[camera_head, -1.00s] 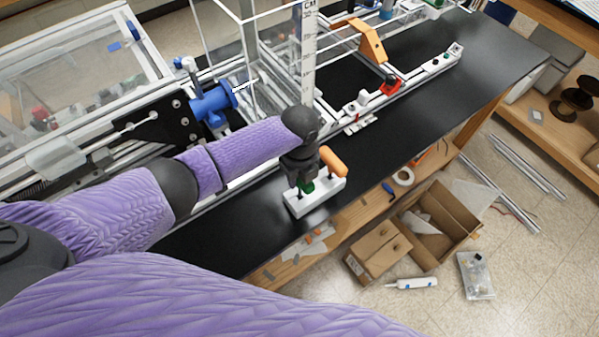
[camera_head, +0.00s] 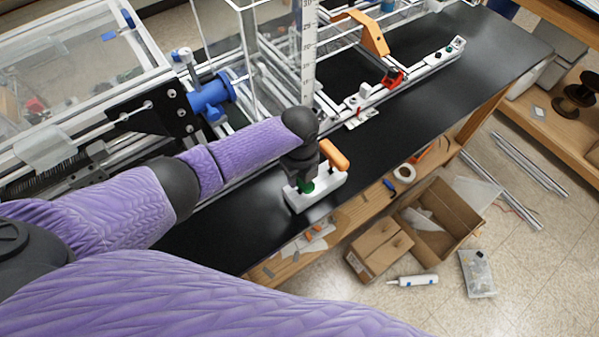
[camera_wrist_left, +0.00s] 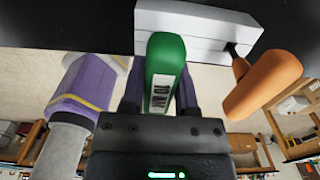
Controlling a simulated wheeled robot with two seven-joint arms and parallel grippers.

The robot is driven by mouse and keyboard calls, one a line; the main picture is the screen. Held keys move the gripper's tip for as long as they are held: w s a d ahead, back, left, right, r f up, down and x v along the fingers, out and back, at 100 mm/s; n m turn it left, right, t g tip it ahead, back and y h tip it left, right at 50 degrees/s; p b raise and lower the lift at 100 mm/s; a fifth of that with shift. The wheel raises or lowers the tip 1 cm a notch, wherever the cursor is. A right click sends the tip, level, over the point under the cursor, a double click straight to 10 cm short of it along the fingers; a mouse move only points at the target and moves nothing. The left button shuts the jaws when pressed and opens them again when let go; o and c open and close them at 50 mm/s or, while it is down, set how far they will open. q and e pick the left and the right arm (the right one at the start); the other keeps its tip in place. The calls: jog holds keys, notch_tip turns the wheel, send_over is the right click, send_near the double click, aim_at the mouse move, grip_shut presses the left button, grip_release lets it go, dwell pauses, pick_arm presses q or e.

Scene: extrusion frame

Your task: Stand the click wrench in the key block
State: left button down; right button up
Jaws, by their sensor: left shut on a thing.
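The click wrench has a green handle (camera_wrist_left: 165,65) with a white label. My left gripper (camera_head: 305,176) is shut on it; in the left wrist view its two fingers (camera_wrist_left: 160,92) lie on either side of the handle. The wrench is at the white key block (camera_head: 318,193), over the block's left part. The block also shows at the top of the left wrist view (camera_wrist_left: 195,22). My fingers and the handle hide the wrench's lower end, so I cannot tell how far it sits in the block. My right gripper is out of view.
An orange-handled key (camera_head: 333,155) stands in the block, close to the right of my left gripper. The extrusion frame with a blue clamp-like part (camera_head: 210,97) is behind. Cardboard boxes (camera_head: 380,250) lie below the bench edge.

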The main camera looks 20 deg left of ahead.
pick_arm(q)
jog(key=shift+c, duration=1.4)
grip_release()
